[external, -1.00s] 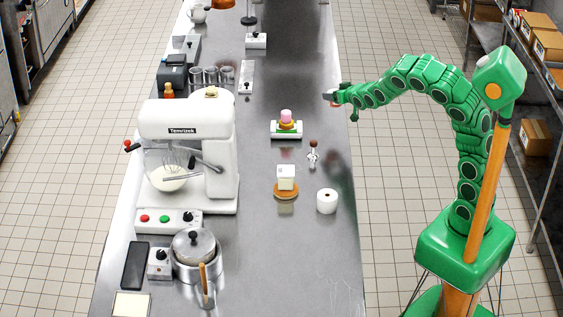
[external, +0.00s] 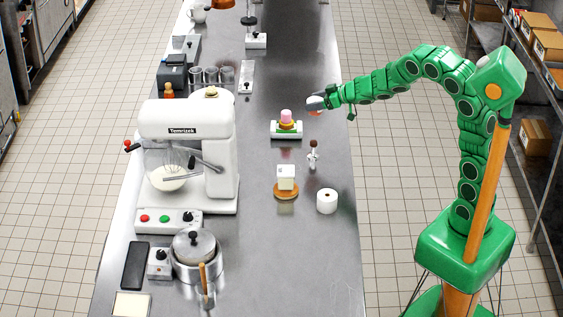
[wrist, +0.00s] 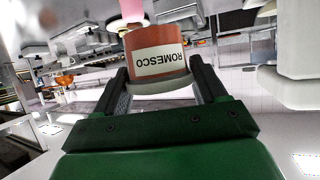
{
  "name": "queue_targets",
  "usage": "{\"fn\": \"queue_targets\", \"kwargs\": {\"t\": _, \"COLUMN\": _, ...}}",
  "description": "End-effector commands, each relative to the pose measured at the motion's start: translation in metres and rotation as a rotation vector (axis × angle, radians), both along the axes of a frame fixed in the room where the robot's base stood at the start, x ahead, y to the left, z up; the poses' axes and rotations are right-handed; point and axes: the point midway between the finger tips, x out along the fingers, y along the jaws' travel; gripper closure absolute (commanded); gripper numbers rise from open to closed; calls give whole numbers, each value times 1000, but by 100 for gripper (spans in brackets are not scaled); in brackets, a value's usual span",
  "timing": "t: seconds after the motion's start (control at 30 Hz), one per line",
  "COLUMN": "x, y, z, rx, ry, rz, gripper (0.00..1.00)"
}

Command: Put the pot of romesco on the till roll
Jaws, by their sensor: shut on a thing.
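My gripper (external: 316,103) is over the right part of the steel counter, shut on the pot of romesco (wrist: 158,50). The pot is orange-red with a pale end and a white ROMESCO label. The label reads upside down in the wrist view, where the surroundings also appear inverted. In the external view the fingers mostly hide the pot; only a little orange-red shows. The till roll (external: 327,203) is a white upright roll with a dark centre hole, standing near the counter's right edge, nearer the camera than my gripper. Its top is bare.
A white tray with a pink-topped stack (external: 286,130) lies left of my gripper. A small brown-topped metal tool (external: 313,154) stands between gripper and till roll. A white block on a round wooden board (external: 286,194) is left of the roll. The counter's near right is clear.

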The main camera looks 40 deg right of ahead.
Motion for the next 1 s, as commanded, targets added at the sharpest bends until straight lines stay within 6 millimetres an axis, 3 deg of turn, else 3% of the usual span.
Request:
{"fn": "queue_targets", "kwargs": {"t": 0.23, "x": -15, "y": 31, "z": 26, "rx": -5, "ry": -3, "rz": 146, "gripper": 62}}
{"fn": "queue_targets", "kwargs": {"t": 0.47, "x": -49, "y": 69, "z": 48, "rx": -5, "ry": -2, "rz": 341, "gripper": 62}}
{"fn": "queue_targets", "kwargs": {"t": 0.77, "x": -118, "y": 114, "z": 54, "rx": -4, "ry": 4, "rz": 625, "gripper": 62}}
{"fn": "queue_targets", "kwargs": {"t": 1.0, "x": -193, "y": 138, "z": 46, "rx": 0, "ry": 3, "rz": 866, "gripper": 62}}
